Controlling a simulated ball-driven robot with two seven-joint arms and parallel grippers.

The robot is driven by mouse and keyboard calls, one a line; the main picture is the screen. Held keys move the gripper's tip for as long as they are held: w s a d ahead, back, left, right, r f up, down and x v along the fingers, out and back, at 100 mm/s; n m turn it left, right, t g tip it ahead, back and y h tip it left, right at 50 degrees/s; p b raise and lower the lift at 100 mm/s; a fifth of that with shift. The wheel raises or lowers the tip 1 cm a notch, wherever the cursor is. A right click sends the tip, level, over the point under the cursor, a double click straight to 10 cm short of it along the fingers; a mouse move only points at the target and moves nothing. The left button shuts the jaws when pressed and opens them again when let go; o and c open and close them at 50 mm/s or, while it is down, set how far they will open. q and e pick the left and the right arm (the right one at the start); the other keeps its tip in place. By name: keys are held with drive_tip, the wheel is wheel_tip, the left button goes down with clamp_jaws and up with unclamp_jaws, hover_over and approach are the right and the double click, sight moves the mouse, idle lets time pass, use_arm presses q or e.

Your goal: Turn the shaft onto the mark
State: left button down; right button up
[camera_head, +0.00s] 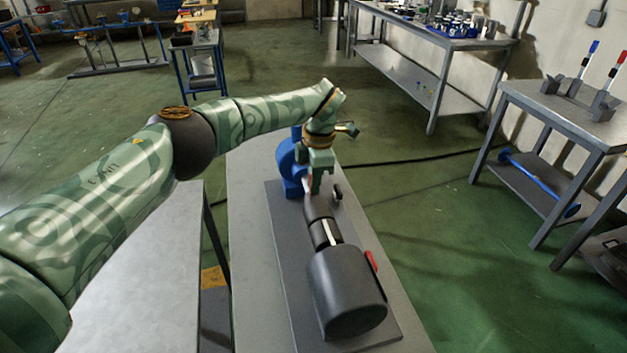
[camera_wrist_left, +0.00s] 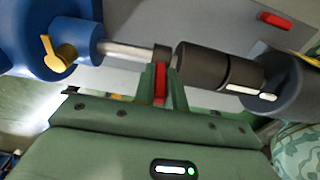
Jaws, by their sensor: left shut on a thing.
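A blue pump housing (camera_head: 290,166) and a dark motor (camera_head: 346,292) stand on a grey baseplate (camera_head: 287,262). A steel shaft (camera_wrist_left: 130,50) runs from the blue housing (camera_wrist_left: 45,35) to a black coupling (camera_wrist_left: 205,65). My left gripper (camera_head: 318,184) is over the shaft between housing and coupling. My right gripper is not in view.
The baseplate lies on a long grey bench (camera_head: 250,235). A yellow lever (camera_wrist_left: 58,55) sticks out of the blue housing. A red part (camera_head: 371,261) is on the motor's side. Open green floor lies to the right, before another bench (camera_head: 560,112).

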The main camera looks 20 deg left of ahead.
use_arm(q)
drive_tip(key=c, duration=1.4)
unclamp_jaws()
drive_tip(key=shift+c, duration=0.2)
wheel_tip(320, 180, up, 16)
drive_tip(key=w+d+p, duration=0.1)
drive_tip(key=p, duration=0.1)
drive_tip(key=shift+r, duration=0.15)
drive_tip(key=shift+d, duration=0.1)
